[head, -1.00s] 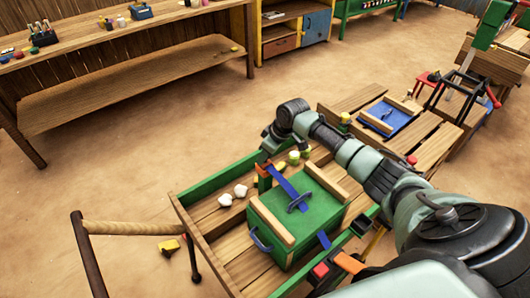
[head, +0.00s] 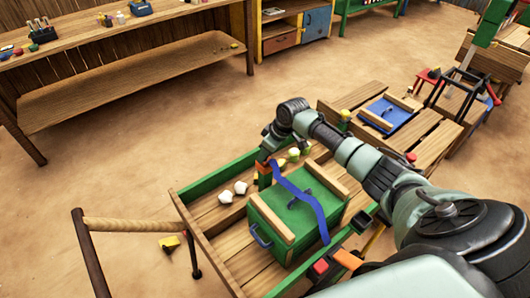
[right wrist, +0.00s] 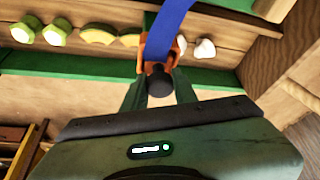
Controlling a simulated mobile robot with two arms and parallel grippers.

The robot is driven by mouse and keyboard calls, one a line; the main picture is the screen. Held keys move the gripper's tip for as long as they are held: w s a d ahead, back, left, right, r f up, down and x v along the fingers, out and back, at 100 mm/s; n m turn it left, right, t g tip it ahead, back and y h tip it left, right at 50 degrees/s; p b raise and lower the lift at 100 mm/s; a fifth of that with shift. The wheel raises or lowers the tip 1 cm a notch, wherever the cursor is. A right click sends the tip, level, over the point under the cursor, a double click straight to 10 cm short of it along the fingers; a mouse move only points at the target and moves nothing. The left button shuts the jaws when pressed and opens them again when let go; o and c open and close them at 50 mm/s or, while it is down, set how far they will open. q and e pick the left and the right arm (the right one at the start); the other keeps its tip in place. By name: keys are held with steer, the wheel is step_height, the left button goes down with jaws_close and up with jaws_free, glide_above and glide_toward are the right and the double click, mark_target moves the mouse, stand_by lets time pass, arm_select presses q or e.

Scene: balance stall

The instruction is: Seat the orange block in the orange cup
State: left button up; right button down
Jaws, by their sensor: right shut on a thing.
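My right gripper (head: 270,150) reaches over the far left end of the green box (head: 270,222). It is shut at the end of a blue strap (head: 310,198), beside an orange piece (head: 264,169). In the right wrist view orange parts (right wrist: 146,68) and a dark round knob (right wrist: 160,82) sit between the fingers, with the strap (right wrist: 168,30) rising from there. The fingers hide which part is the block or cup. Another orange piece (head: 349,260) lies at the tray's near right edge. My left gripper is not in view.
The green box with wooden strips stands in a green-edged wooden tray (head: 188,205). White lumps (head: 240,187) and yellow-green pieces (head: 294,154) lie near the gripper. A red-topped dark piece (head: 320,267) is at the near edge. Open floor lies left.

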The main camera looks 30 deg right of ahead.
steer(key=shift+p, duration=0.3)
stand_by(0.5)
steer(key=c, duration=1)
jaws_free()
steer(key=shift+c, duration=0.2)
steer(key=v, duration=0.7)
steer(key=shift+s+r, duration=0.15)
steer(key=shift+r, duration=0.2)
